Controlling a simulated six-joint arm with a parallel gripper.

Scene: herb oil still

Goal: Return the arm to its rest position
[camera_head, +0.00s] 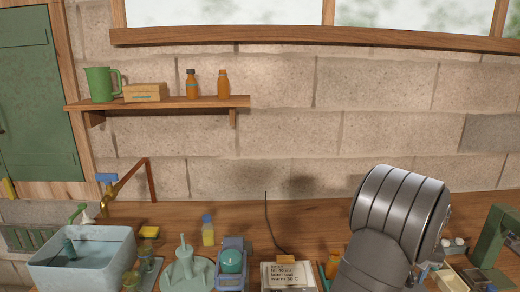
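My arm (400,215) shows at the lower right as a large grey, ribbed metal link above a dark grey section. It rises in front of the worktop and the block wall. My gripper is not in view, so I cannot see its fingers or whether it holds anything. The link hides part of the worktop behind it.
A wooden worktop (330,222) runs below the block wall. A water-filled basin (45,270), pale green vessel (187,273), blue device (231,267), text card (290,277) and green stand (490,245) line the front. A shelf (160,103) holds a green jug (101,84).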

